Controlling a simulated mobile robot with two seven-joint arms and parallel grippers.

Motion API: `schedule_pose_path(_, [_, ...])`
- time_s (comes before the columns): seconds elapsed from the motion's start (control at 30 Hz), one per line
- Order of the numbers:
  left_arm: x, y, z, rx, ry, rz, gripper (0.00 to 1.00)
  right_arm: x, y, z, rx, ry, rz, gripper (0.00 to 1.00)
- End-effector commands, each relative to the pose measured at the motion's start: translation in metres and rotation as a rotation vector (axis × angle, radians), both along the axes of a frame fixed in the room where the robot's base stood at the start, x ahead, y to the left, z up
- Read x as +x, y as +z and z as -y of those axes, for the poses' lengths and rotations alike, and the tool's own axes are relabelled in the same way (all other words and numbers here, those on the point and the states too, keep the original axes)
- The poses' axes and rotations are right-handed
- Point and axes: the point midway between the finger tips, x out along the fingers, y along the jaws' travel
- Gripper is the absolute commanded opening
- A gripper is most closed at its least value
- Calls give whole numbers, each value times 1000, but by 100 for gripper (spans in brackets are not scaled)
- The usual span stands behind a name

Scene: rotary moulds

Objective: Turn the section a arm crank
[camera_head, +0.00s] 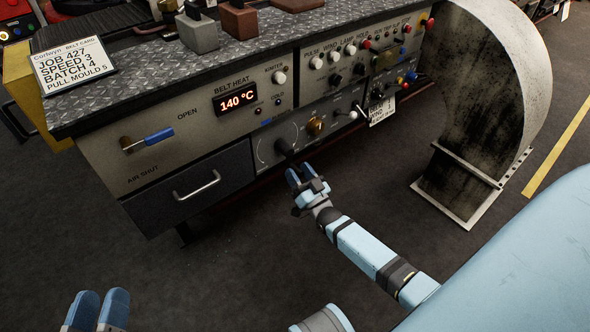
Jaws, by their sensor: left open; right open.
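The lower control panel (270,143) holds a dark knob (284,147) inside a round dial marking, a brass-coloured knob (315,126), and a small lever with a white end (350,115). I cannot read which of these is labelled as the section a arm crank. My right gripper (300,173) is open and empty, just below and in front of the dark knob, with no clear contact. My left gripper (97,311) is open and empty at the bottom left edge, far from the panel, and only its blue fingers show.
Above are a 140 °C display (235,99), a blue-handled lever (158,136) and rows of buttons. A drawer (195,185) sits below left. A card (72,66) stands on the metal top. A large curved guard (490,95) stands at right. The floor in front is clear.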

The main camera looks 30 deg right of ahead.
Motion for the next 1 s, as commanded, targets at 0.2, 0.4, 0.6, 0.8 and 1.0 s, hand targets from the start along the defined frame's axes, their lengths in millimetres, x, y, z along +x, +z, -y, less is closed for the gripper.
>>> schedule_pose_path(0.2, [0,-8,1,10,-7,-22,43,18,7,0,0,0,0,48])
schedule_pose_path(0.4, [0,-8,1,11,-9,-25,43,20,8,0,0,0,-1,48])
schedule_pose_path(0.6, [0,-8,1,11,-9,-25,43,20,8,0,0,0,0,28])
schedule_pose_path(0.8, [0,-8,1,13,-9,-24,43,20,8,0,-1,0,-1,3])
schedule_pose_path(1.0, [0,-7,0,14,-8,-22,43,20,8,2,-21,-1,0,3])
